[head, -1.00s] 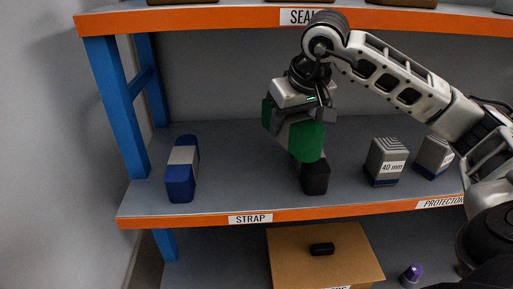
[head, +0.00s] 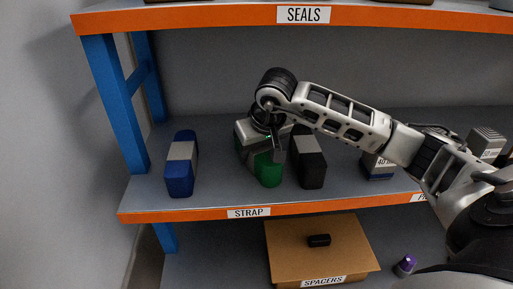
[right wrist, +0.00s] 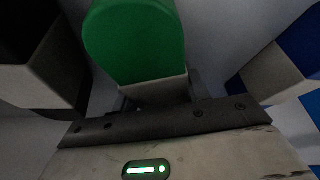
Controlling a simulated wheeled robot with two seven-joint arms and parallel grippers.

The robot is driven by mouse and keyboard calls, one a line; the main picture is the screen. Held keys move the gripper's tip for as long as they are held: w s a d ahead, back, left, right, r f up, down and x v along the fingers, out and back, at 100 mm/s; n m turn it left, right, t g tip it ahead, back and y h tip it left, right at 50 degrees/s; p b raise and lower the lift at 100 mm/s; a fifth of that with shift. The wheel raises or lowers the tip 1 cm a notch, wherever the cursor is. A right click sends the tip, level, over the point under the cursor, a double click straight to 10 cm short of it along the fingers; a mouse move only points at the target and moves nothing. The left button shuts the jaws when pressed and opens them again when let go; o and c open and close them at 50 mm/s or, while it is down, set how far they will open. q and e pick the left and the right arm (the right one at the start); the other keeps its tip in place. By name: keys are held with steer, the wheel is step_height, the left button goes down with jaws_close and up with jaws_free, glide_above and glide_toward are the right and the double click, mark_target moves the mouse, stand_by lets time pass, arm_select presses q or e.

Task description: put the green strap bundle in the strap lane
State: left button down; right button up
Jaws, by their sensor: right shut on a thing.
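The green strap bundle (head: 268,172) is at the strap section of the middle shelf, between the blue bundle and the black bundle. Its base appears level with theirs, at or very near the shelf surface. My right gripper (head: 262,150) is shut on it from above and hides much of its top and middle. In the right wrist view the green bundle (right wrist: 138,42) shows in front of the gripper's palm, its grey band partly visible. The STRAP label (head: 249,213) is on the shelf's orange front edge. My left gripper is not in view.
The blue bundle (head: 180,180) stands to the left with a gap. The black bundle (head: 311,171) stands close on the right. A grey 40 mm protector stack (head: 378,173) is further right. The SEALS shelf (head: 400,17) is above; a cardboard spacers box (head: 290,262) is below.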

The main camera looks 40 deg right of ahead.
steer(key=shift+f, duration=0.15)
steer(key=o, duration=1.4)
steer(key=shift+c, duration=0.2)
steer(key=shift+r, duration=0.2)
steer(key=v, duration=1.2)
steer(key=shift+s, duration=0.1)
